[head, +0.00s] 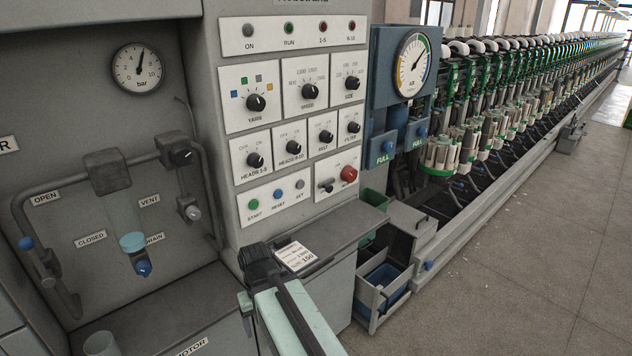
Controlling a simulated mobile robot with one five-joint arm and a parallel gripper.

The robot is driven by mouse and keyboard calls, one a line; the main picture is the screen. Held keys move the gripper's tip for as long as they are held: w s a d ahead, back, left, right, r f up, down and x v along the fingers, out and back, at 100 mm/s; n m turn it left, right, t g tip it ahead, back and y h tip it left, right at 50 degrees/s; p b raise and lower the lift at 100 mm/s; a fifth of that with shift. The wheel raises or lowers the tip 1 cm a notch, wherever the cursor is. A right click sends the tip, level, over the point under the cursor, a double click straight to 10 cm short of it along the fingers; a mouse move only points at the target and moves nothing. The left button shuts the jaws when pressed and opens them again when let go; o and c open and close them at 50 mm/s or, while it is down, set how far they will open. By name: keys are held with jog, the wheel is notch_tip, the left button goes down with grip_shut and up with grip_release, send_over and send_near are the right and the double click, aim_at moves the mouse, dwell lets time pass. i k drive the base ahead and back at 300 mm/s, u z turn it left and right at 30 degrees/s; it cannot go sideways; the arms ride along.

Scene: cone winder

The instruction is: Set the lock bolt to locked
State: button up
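No part in the head view is clearly labelled as a lock bolt. A small dark lever-like fitting (325,186) sits beside a red round knob (348,174) at the lower right of the control panel (226,132). It may be the lock bolt, but it is too small to tell, and so is its setting. My arm rises from the bottom of the view, and its dark end, my gripper (258,264), is in front of the panel's ledge, below and left of that fitting. Its fingers cannot be made out, and I see nothing held.
A paper card (296,256) lies on the grey ledge (340,232) next to my gripper. Pipes with a blue-ended handle (26,243) and a filter bowl (132,242) fill the left recess. An open bin (384,283) stands right of the ledge. The right floor is clear.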

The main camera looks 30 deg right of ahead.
aim_at(330, 185)
jog(key=u, duration=1.2)
jog(key=k, duration=1.15)
jog(key=z, duration=0.65)
jog(key=i, duration=1.2)
jog(key=u, duration=0.1)
